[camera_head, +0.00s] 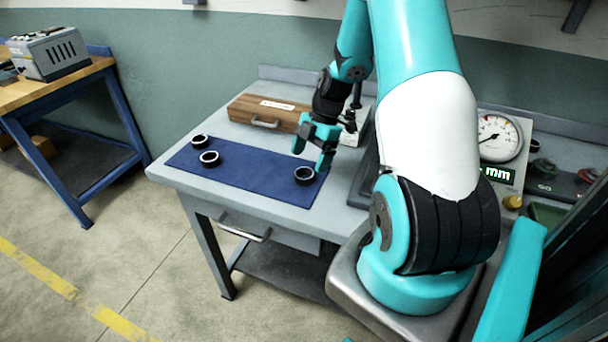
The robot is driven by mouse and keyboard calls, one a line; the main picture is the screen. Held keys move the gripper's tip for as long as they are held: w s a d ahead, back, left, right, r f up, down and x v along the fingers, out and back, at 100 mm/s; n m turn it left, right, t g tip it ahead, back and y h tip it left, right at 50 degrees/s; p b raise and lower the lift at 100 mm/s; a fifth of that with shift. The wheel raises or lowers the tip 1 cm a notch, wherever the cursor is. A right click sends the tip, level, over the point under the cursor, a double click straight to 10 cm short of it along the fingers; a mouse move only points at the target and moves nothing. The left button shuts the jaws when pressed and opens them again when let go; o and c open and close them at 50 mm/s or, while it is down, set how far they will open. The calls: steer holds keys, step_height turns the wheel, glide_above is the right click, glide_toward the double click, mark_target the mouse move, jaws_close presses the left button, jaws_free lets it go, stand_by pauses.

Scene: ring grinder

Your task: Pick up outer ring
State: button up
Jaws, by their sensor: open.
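Three dark rings with light inner faces lie on a blue mat (255,182) on the grey table. One ring (304,175) is near the mat's right end. A second ring (209,158) is left of the middle, and a third ring (200,141) is at the far left. I cannot tell from their looks which is the outer ring. My gripper (310,160) is open and empty, its teal fingers pointing down just above and behind the right-hand ring. It looks apart from the ring, though the exact gap is hard to judge.
A wooden case (268,112) stands behind the mat. A dial gauge (498,138) with a green digital readout is on the right, partly behind my arm. A blue-legged workbench (100,68) with a grey machine (48,52) stands at the left. The mat's middle is clear.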

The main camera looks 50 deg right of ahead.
mark_target(305, 170)
steer(key=shift+w+d+p+x, duration=0.15)
steer(key=shift+p+x, duration=0.25)
steer(key=shift+x, duration=0.8)
steer(key=shift+w+d+p+x, duration=0.15)
steer(key=shift+p+x, duration=0.2)
steer(key=shift+x, duration=0.8)
steer(key=shift+f, duration=0.1)
steer(key=c, duration=1.1)
